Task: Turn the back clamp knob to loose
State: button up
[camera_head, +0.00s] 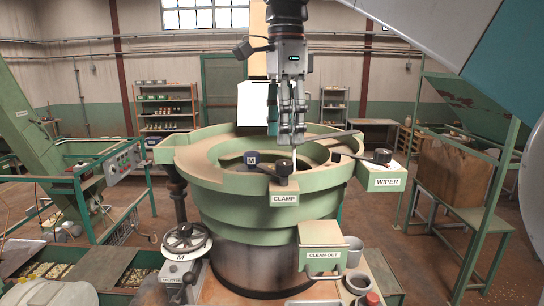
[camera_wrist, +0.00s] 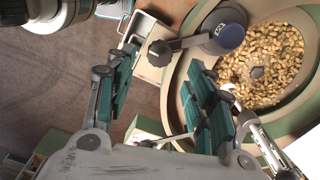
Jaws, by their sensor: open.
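A black clamp knob (camera_head: 283,168) sits on a green block labelled CLAMP (camera_head: 284,198) at the near rim of the round bowl. In the wrist view a black knob (camera_wrist: 160,52), apparently the same one, has a grey arm leading to a blue-capped weight (camera_wrist: 228,32). The blue cap also shows in the head view (camera_head: 251,158). My gripper (camera_head: 287,138) points down above the bowl, near the knob. In the wrist view my gripper (camera_wrist: 163,100) has its fingers spread, with nothing between them. The knob's loose or tight setting cannot be read.
The green bowl (camera_head: 216,205) holds nuts (camera_wrist: 262,62). In front are the clean-out box (camera_head: 322,236) and a splitter handwheel (camera_head: 187,243). A grey bar runs rightward beside my fingers.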

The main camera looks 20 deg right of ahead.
aim_at(285, 162)
jog(key=shift+s+f+p, duration=0.1)
jog(key=shift+f+p, duration=0.2)
jog(key=shift+f, duration=2.9)
jog(key=shift+c, duration=0.3)
grip_shut()
